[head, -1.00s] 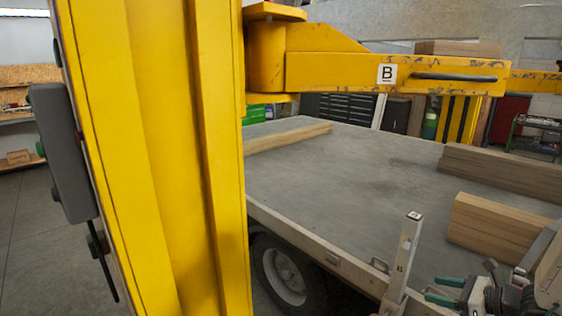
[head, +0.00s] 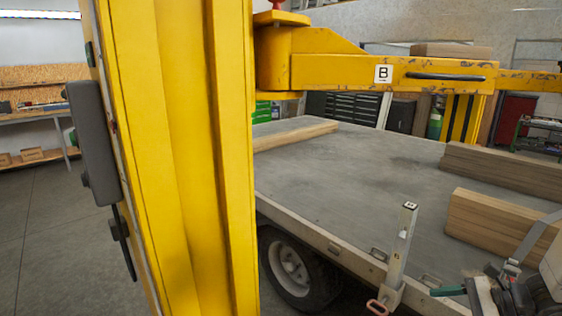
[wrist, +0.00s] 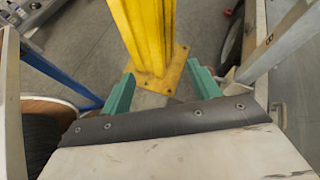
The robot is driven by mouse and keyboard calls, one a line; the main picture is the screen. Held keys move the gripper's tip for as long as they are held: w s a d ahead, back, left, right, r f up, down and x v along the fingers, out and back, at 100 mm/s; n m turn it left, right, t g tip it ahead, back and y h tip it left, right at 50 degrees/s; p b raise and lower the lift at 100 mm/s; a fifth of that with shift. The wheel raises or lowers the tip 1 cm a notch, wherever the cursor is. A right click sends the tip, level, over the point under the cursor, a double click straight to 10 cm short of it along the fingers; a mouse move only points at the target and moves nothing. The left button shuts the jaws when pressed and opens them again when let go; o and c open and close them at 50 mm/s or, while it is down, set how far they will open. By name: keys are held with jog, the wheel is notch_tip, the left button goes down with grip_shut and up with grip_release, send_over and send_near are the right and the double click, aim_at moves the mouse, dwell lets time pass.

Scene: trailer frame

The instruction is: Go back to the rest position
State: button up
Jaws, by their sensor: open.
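My gripper shows in the wrist view (wrist: 162,90) with two green fingers spread apart and nothing between them. Beyond the fingers is the foot of a yellow column (wrist: 158,75), on a base plate bolted to the grey floor. In the head view, part of my arm and a green finger (head: 449,291) show at the lower right edge, beside the trailer. The other finger is hidden there. The trailer bed (head: 370,170) is grey and flat, with a metal side rail. An upright metal post (head: 403,240) stands at its near edge.
The yellow column (head: 190,160) fills the left middle, with a grey box (head: 92,143) on its side. A yellow boom (head: 345,73) marked B reaches right over the bed. Timber beams (head: 495,222) lie on the bed. A wheel (head: 292,268) shows below. Floor at left is clear.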

jog(key=s+a+r+n+g+h, duration=0.2)
jog(key=s+a+r+n+h, duration=0.3)
jog(key=r+n, duration=0.6)
jog(key=s+a+r+n+g+h, duration=0.2)
jog(key=s+a+r+n+h, duration=0.3)
jog(key=s+a+r+n, duration=0.4)
jog(key=s+r+n, duration=0.1)
jog(key=s+n, duration=0.1)
jog(key=s, duration=0.1)
jog(key=shift+s+a+r+g+h, duration=0.15)
jog(key=shift+r+g+h, duration=0.2)
jog(key=shift+g+h, duration=0.05)
